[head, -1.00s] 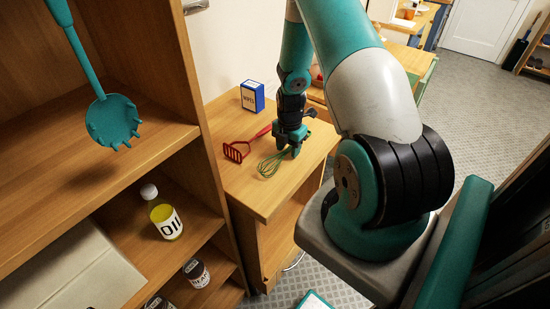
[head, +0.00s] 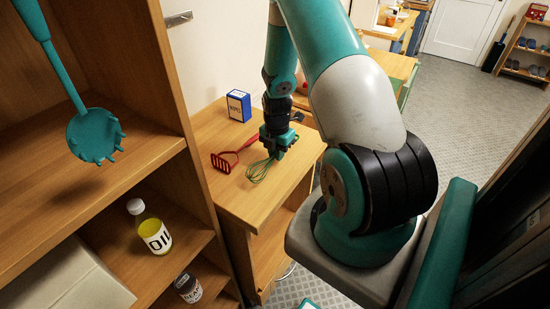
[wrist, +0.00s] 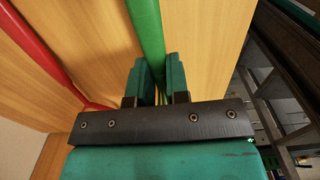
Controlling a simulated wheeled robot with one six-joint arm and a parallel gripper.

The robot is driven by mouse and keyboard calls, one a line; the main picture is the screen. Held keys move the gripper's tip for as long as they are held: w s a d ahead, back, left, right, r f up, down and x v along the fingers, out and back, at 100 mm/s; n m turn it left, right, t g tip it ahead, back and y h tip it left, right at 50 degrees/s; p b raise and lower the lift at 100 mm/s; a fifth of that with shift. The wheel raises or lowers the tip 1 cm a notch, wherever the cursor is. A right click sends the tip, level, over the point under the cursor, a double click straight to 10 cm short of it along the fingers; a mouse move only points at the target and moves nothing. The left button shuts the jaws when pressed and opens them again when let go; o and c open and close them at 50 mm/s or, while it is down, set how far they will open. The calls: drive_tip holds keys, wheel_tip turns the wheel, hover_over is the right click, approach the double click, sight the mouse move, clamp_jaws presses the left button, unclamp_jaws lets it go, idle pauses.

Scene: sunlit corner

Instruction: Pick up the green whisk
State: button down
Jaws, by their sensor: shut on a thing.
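The green whisk (head: 260,171) shows its wire loops over the wooden cabinet top in the head view. My gripper (head: 277,153) is above the cabinet top and shut on the whisk. In the wrist view, the whisk's green handle (wrist: 149,35) runs up from between the two teal fingers of my gripper (wrist: 157,80). I cannot tell whether the whisk touches the wood. Part of it is hidden by the gripper in the head view.
A red masher (head: 226,160) lies just left of the whisk; its red handle (wrist: 40,50) shows in the wrist view. A blue and white box (head: 239,106) stands behind on the cabinet top (head: 245,200). A tall shelf (head: 205,150) with an oil bottle (head: 150,230) rises at left.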

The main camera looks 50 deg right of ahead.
wheel_tip(320, 180, up, 18)
drive_tip(key=b, duration=0.3)
drive_tip(key=shift+r, duration=0.25)
